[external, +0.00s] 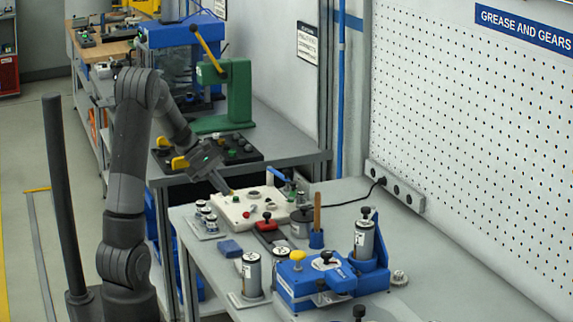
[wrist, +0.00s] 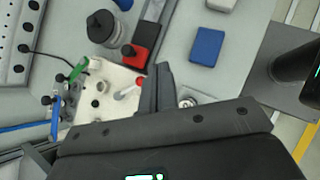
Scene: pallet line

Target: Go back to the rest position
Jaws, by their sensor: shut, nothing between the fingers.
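My gripper (external: 222,186) is shut and empty in the external view, reaching down over the left part of the white fixture plate (external: 236,212). In the wrist view its dark fingers (wrist: 158,88) are together, beside the right edge of the white plate (wrist: 90,118). The plate carries small knobs and round fittings. The fingers hide part of the plate's edge. I cannot tell the exact gap between the fingertips and the plate.
A blue block (external: 230,248), a red-topped part (external: 267,224) and a blue fixture (external: 310,284) with metal cylinders stand nearby. A green press (external: 236,95) stands on the bench behind. A pegboard wall (external: 470,120) bounds the right. Open floor (external: 22,150) lies left.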

